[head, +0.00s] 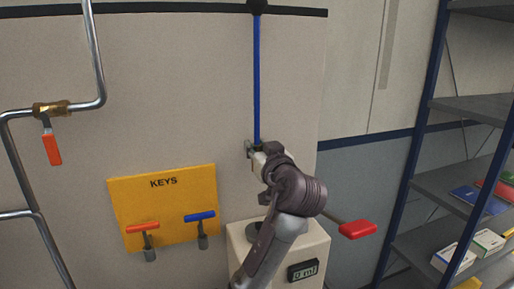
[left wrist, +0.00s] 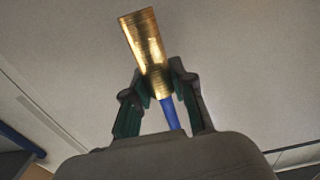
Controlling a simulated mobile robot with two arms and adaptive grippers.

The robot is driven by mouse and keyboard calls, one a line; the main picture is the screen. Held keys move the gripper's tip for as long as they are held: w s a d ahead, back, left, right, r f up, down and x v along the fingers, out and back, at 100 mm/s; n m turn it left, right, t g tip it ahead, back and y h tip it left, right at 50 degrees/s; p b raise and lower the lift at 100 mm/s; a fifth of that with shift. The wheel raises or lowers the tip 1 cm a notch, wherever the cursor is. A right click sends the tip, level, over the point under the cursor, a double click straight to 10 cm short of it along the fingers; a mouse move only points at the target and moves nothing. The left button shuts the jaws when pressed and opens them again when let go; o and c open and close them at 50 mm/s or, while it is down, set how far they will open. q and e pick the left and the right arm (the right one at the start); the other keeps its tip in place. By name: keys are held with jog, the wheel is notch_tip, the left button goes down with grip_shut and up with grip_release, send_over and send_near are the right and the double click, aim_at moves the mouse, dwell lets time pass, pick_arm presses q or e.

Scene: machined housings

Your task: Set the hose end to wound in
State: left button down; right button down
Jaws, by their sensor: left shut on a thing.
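The hose end is a brass threaded fitting (left wrist: 147,45), seen in the left wrist view. My left gripper (left wrist: 158,84) is shut on it, with a finger on either side. The blue hose (left wrist: 171,112) runs from the fitting between the fingers. In the head view the blue hose (head: 257,80) hangs straight down from a dark holder at the top of the wall to my left gripper (head: 255,150). The wrist and gripper hide the brass fitting there, and I cannot tell whether it touches anything behind. My right gripper is not in view.
A white box (head: 312,243) with a "0 ml" display (head: 303,270) stands below my left wrist. A red handle (head: 357,229) sticks out to its right. A pipe with an orange valve lever (head: 52,149) is left; shelves (head: 455,187) stand right.

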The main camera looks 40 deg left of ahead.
pick_arm(q)
notch_tip(320, 180, up, 10)
jog(key=p, duration=0.5)
jog(key=shift+f, duration=0.15)
jog(key=shift+r, duration=0.25)
jog(key=c, duration=0.9)
grip_release()
jog(key=shift+c, duration=0.2)
jog(key=shift+f, duration=0.15)
jog(key=v, duration=1.2)
